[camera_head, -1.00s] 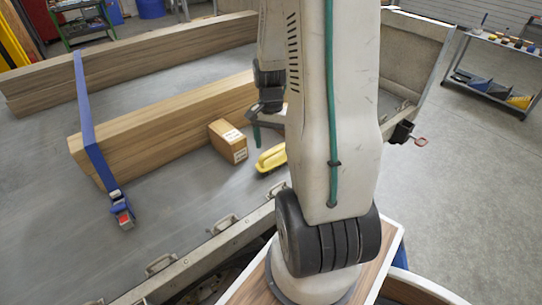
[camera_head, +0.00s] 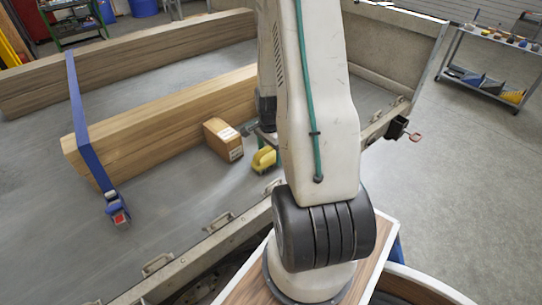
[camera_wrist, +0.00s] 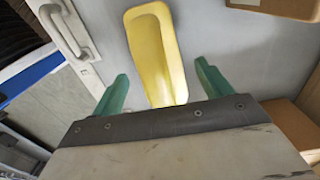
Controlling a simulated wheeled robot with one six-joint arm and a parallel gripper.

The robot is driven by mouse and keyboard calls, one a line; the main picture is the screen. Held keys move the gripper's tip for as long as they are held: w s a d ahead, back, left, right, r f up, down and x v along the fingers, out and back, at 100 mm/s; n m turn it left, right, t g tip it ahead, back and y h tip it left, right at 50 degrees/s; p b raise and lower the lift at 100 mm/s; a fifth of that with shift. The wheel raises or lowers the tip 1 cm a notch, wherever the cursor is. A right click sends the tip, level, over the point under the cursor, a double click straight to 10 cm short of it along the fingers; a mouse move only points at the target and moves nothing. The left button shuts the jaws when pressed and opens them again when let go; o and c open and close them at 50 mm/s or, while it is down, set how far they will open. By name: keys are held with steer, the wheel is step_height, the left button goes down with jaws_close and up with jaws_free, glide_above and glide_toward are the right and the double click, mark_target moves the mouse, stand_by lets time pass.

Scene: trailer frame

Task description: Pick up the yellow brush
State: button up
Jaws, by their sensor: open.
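The yellow brush (camera_head: 264,160) lies on the grey trailer bed, partly hidden behind my arm in the head view. In the wrist view the yellow brush (camera_wrist: 155,55) runs lengthwise between the two green fingers of my gripper (camera_wrist: 160,85). The fingers are open, one on each side of it, with a gap to both. I cannot tell how far the fingers are above the bed. In the head view my arm hides most of the gripper.
A cardboard box (camera_head: 223,139) sits just left of the brush. Long wooden beams (camera_head: 165,115) lie behind, crossed by a blue strap (camera_head: 82,120). The trailer's metal side rail (camera_head: 190,252) with handles runs in front. Open bed lies to the left.

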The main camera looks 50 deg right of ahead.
steer(key=shift+f, duration=0.3)
steer(key=c, duration=1.2)
steer(key=shift+c, duration=0.2)
step_height(320, 180, up, 10)
steer(key=shift+r, duration=0.1)
